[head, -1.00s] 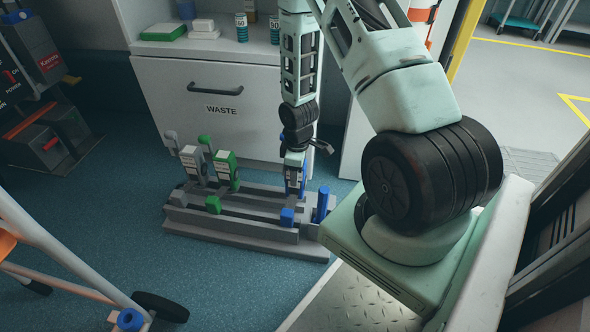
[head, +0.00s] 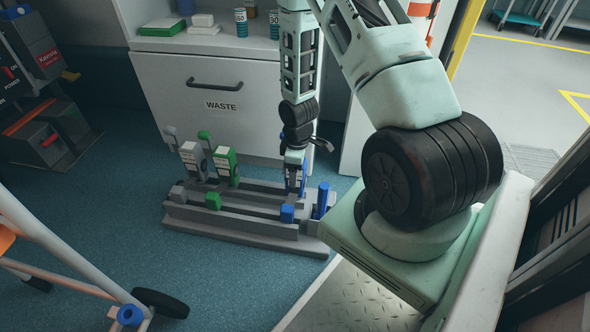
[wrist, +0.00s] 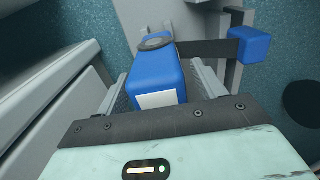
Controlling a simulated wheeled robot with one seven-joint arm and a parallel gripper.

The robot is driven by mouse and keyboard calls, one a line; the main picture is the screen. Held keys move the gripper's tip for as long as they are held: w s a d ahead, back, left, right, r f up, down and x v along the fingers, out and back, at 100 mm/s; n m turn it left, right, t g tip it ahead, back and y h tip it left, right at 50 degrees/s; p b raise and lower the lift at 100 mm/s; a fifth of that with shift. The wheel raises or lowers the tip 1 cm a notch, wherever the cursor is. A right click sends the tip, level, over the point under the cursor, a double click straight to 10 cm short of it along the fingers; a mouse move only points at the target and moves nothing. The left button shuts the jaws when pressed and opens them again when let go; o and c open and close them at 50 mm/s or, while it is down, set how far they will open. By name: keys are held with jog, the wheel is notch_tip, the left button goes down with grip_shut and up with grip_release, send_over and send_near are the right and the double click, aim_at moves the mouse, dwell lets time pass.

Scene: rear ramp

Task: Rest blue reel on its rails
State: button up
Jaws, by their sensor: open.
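The blue reel (wrist: 155,75), a box-like body with a white label, lies between the fingers of my gripper (wrist: 164,88) in the wrist view. The fingers stand open on either side of it. A dark strap runs from it to a blue block (wrist: 250,46). In the head view the blue reel (head: 302,184) is partly hidden by my gripper (head: 294,172), which points down over the right end of the grey rails (head: 250,207). The reel looks upright at the rails; its underside is hidden, so I cannot tell whether it is fully seated.
A grey reel (head: 193,160) and a green reel (head: 226,165) stand upright to the left on the same rails. A blue post (head: 323,200) stands close on the right. The waste cabinet (head: 215,110) is behind. A trolley wheel (head: 160,303) is at front left.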

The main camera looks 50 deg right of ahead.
notch_tip(320, 180, up, 17)
jog(key=p, duration=0.9)
jog(key=shift+r+p, duration=0.15)
jog(key=shift+p, duration=0.15)
jog(key=s+a+r+p, duration=0.1)
jog(key=a+r, duration=0.7)
jog(key=a, duration=0.2)
jog(key=a+r+p, duration=0.2)
jog(key=a+r, duration=0.6)
jog(key=a, duration=0.3)
jog(key=s+a+r+n+p, duration=0.1)
jog(key=s+a+r+p, duration=0.1)
jog(key=s+a+r, duration=0.5)
jog(key=s+a+r+n+p, duration=0.1)
jog(key=s+a+r+p, duration=0.1)
jog(key=s+a+r, duration=0.55)
notch_tip(320, 180, up, 35)
jog(key=s+d+p, duration=0.1)
jog(key=d+p, duration=0.1)
jog(key=p, duration=3.4)
jog(key=shift+d+f, duration=0.15)
